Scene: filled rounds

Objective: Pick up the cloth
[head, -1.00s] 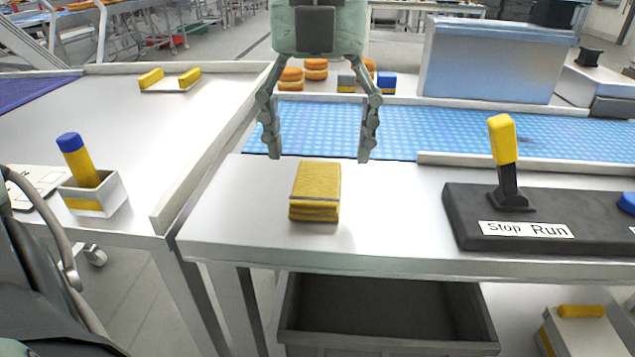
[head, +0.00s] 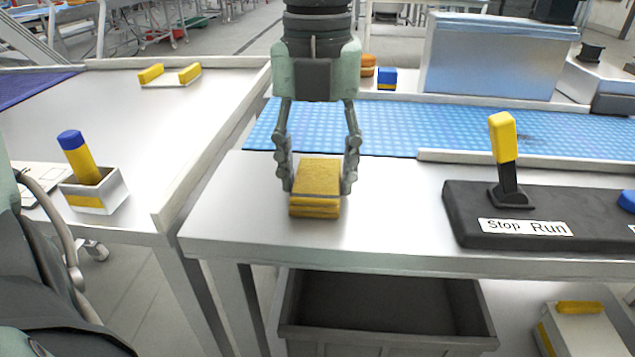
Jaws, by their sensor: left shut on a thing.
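The cloth (head: 316,180) is a folded yellow block of layers. It lies on the light metal table (head: 235,215), near its front edge, in the middle of the head view. My left gripper (head: 318,186) comes down from above with one finger on each side of the cloth. Its fingers are shut on the cloth, which still appears to rest on the table. My right gripper is not in view.
A black control box (head: 470,215) with a yellow lever (head: 503,140) stands to the right. A blue conveyor belt (head: 400,125) runs behind. A dark bin (head: 385,330) sits below the table. A small holder (head: 95,198) with a yellow-blue stick is at left.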

